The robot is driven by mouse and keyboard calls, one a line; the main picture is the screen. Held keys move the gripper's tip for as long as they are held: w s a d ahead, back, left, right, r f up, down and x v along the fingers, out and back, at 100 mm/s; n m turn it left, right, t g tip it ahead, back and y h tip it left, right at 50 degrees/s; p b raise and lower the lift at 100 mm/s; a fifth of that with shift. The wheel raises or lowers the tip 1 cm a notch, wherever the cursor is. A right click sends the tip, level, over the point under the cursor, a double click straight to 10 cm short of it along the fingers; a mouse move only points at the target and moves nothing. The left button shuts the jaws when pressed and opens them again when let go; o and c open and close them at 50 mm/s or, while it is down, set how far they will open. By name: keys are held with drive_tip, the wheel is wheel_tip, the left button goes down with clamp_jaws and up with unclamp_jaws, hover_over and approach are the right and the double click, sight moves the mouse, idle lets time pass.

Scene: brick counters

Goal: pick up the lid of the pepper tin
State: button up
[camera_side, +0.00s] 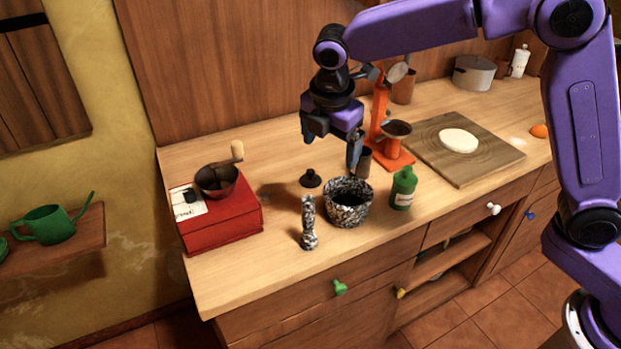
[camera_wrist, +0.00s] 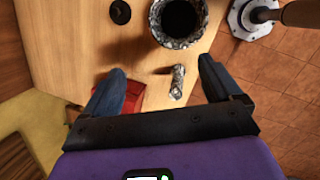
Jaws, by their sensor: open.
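A small black lid-like piece with a knob (camera_side: 311,179) lies on the wooden counter, left of the speckled mortar. It also shows near the top edge of the wrist view (camera_wrist: 120,12). I take it for the lid but cannot be sure. A dark cylindrical tin (camera_side: 364,161) stands behind the mortar, partly hidden by a finger; I cannot tell whether it is the pepper tin. My gripper (camera_side: 330,152) is open and empty, pointing down above the counter, above and to the right of the black piece. In the wrist view its fingers (camera_wrist: 160,66) are wide apart.
The speckled mortar (camera_side: 349,207) and upright pestle (camera_side: 309,225) stand close in front. A green bottle (camera_side: 403,188) is right of the mortar. A red grinder (camera_side: 221,214) is left; an orange stand (camera_side: 394,150) is behind. Counter between grinder and black piece is clear.

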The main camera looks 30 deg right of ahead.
drive_tip(key=w+a+f+n+h, duration=0.15)
drive_tip(key=w+n, duration=0.25)
drive_tip(key=w, duration=0.6)
approach(310, 171)
drive_tip(key=shift+t, duration=0.3)
drive_tip(key=x, duration=0.4)
drive_tip(key=shift+d+f, duration=0.1)
drive_tip(key=shift+f, duration=0.3)
drive_tip(key=shift+x, duration=2.7)
drive_tip(key=shift+d, duration=0.1)
drive_tip(key=c, duration=1.1)
